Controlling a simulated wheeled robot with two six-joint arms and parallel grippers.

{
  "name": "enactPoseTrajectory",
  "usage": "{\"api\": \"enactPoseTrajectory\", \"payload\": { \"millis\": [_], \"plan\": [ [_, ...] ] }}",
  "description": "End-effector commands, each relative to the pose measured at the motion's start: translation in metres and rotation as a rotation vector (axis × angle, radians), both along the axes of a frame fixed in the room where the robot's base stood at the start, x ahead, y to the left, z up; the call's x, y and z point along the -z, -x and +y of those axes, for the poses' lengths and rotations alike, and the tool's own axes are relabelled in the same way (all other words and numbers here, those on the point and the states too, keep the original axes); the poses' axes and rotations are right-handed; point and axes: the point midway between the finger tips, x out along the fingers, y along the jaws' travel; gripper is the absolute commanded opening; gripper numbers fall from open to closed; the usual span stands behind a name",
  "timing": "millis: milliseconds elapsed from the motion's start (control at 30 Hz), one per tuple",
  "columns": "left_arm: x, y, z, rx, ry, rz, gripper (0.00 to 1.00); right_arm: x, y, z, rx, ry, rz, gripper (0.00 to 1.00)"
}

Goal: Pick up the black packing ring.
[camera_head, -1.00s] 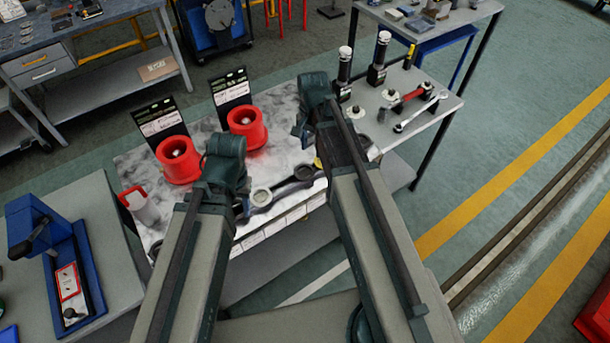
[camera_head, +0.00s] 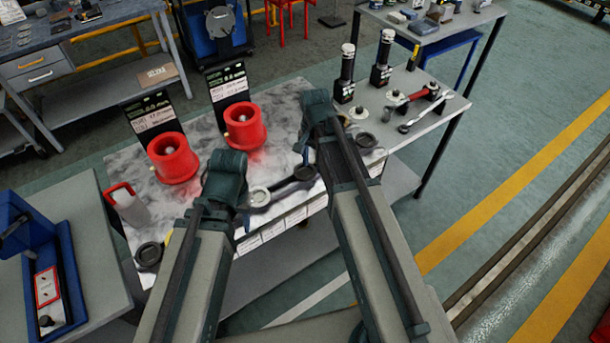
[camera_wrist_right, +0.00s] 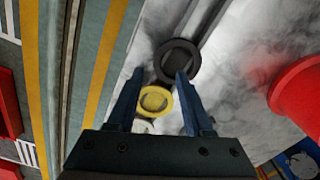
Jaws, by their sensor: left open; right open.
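A dark ring (camera_head: 366,141) lies on the marbled bench top (camera_head: 95,190), right of my right gripper (camera_head: 304,140). Another dark ring (camera_head: 148,256) lies at the bench's front left corner; I cannot tell which is the packing ring. My left gripper (camera_head: 240,200) is over the bench beside a grey connecting rod (camera_head: 280,188); its fingers are mostly hidden. In the right wrist view, my right gripper (camera_wrist_right: 160,98) is open and empty. A yellow ring (camera_wrist_right: 155,101) shows between its fingers, and a dark round end (camera_wrist_right: 177,61) lies just beyond, apparently the rod's.
Two red cups (camera_head: 173,158) (camera_head: 244,126) stand at the back with black signs (camera_head: 150,114) behind them. A red-and-white container (camera_head: 127,205) is at left. A side table (camera_head: 425,125) at right holds tools and upright black cylinders (camera_head: 382,60). A blue fixture (camera_head: 45,265) stands at far left.

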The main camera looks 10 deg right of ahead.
Motion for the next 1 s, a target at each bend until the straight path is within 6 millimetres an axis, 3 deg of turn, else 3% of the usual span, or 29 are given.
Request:
{"api": "enactPoseTrajectory", "payload": {
  "millis": [33,200,500,800,1000],
  "plan": [
    [0.013,0.0,0.0,0.0,0.0,0.0,0.47,0.013,0.001,-0.001,0.0,0.0,0.0,0.51],
    [0.032,0.0,0.0,0.0,0.0,0.0,0.47,0.032,0.001,-0.001,0.0,0.0,0.0,0.51],
    [0.032,0.0,0.0,0.0,0.0,0.0,0.47,0.032,0.001,-0.001,0.0,0.0,0.0,0.51],
    [0.032,0.0,0.0,0.0,0.0,0.0,0.47,0.032,0.001,-0.001,0.0,0.0,0.0,0.0],
    [0.032,0.0,0.0,0.0,0.0,0.0,0.47,0.032,0.001,-0.001,0.0,0.0,0.0,0.0]
  ]
}}
